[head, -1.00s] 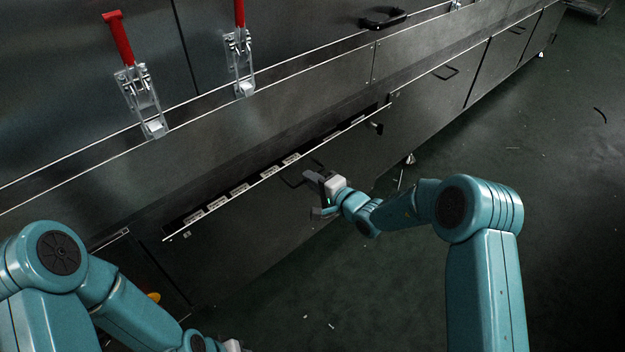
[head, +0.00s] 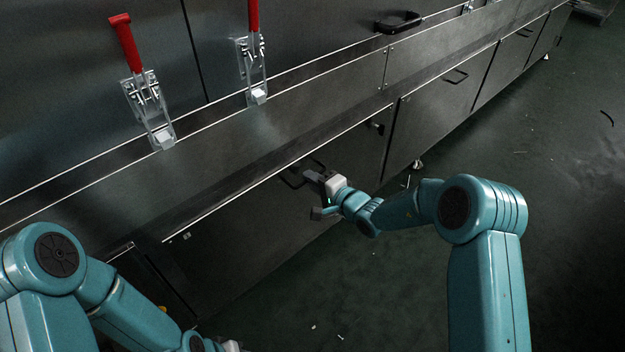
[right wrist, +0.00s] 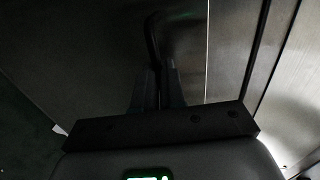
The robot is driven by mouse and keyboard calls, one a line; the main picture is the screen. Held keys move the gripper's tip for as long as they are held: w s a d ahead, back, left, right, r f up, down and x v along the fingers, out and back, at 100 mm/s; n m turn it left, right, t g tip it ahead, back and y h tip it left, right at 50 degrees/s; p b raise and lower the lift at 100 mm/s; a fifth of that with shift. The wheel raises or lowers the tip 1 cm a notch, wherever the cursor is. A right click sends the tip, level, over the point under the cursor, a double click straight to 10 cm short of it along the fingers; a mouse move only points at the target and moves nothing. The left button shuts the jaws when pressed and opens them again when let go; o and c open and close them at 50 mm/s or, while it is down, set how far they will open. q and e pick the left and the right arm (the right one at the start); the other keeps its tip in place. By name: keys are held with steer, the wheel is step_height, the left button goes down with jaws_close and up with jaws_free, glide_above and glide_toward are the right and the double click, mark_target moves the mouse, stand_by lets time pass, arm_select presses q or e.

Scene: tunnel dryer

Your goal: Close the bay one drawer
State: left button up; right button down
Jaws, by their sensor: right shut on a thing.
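The drawer (head: 255,235) is a wide dark metal front in the lower row of the long steel cabinet in the head view. Its top edge lies close along the panel above, with only a narrow dark strip between, and no contents show. My right gripper (head: 311,176) is shut on the drawer's dark bar handle (head: 289,179). In the right wrist view, the fingers of my right gripper (right wrist: 159,75) pinch the handle (right wrist: 152,38) against the dark drawer front (right wrist: 75,50). My left gripper (head: 232,346) barely shows at the bottom edge, with its fingers out of frame.
Two red-handled clamps (head: 148,108) (head: 254,55) stand on the panel above. A black handle (head: 398,23) sits at the upper right. More fronts with a bar handle (head: 456,76) continue right. The dark green floor (head: 480,140) is mostly clear, with small scraps.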

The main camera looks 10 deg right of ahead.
steer(key=c, duration=1.2)
jaws_free()
steer(key=shift+r, duration=0.15)
steer(key=shift+c, duration=0.2)
steer(key=shift+s, duration=0.1)
steer(key=p+v, duration=0.4)
steer(key=v, duration=1.2)
steer(key=shift+s, duration=0.15)
steer(key=shift+d, duration=0.1)
